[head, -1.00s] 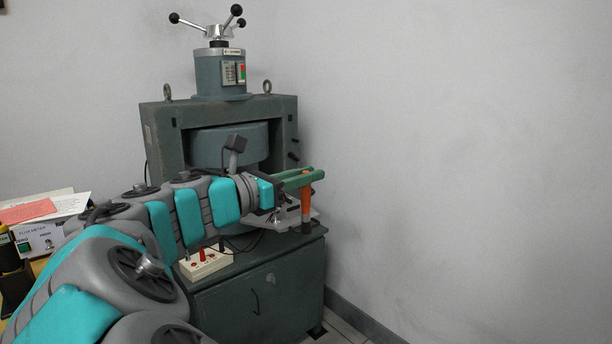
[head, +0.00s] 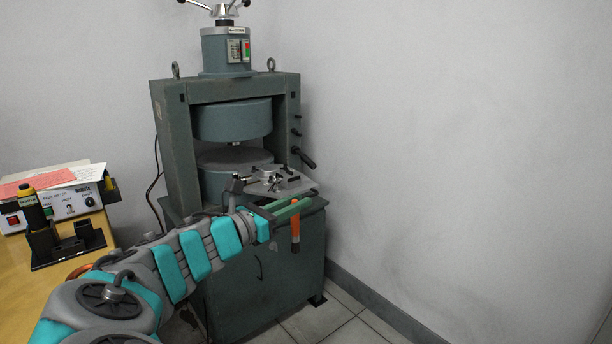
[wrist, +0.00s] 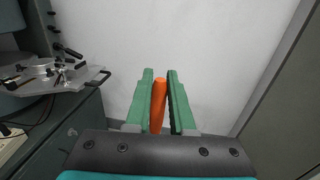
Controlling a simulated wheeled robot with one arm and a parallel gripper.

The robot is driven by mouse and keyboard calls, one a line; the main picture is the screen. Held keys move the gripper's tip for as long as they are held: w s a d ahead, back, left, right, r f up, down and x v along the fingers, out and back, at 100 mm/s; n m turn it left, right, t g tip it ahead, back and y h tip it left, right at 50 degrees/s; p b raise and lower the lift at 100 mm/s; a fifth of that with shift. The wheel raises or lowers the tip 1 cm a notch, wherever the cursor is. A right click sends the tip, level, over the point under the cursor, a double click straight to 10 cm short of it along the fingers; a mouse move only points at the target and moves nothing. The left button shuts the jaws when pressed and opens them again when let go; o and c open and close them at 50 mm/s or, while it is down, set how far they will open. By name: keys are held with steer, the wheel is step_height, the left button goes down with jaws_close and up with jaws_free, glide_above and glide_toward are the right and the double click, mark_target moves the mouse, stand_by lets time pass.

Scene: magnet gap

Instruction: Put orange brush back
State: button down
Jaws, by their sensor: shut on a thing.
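My gripper (head: 292,207) has green fingers and is shut on the orange brush (head: 295,232). The brush hangs down from the fingertips in the head view, just in front of the magnet's cabinet. In the wrist view the brush's orange handle (wrist: 158,103) sits between the two green fingers (wrist: 158,100); its lower end is hidden there. A black holder (head: 68,246) stands on the wooden table at the left. A black tool with a yellow top (head: 27,194) stands upright at its left end.
The large grey-green magnet (head: 172,140) stands on a cabinet (head: 262,280). A metal plate with small fittings (head: 290,182) juts from its gap, close to my gripper. A meter box with papers (head: 75,200) is behind the holder. The floor at the right is free.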

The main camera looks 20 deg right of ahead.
steer(key=w+a+f+n+t, duration=0.1)
steer(key=w+a+f, duration=0.1)
steer(key=f, duration=0.7)
steer(key=w+a+f+n+t+y, duration=0.1)
steer(key=w+a+f, duration=0.1)
steer(key=f, duration=0.7)
steer(key=w+a+f+t+y, duration=0.1)
steer(key=w+f, duration=0.3)
steer(key=f, duration=0.5)
steer(key=shift+w+a+f+n+t, duration=0.2)
steer(key=shift+a+f+n+t, duration=0.15)
steer(key=shift+a, duration=0.4)
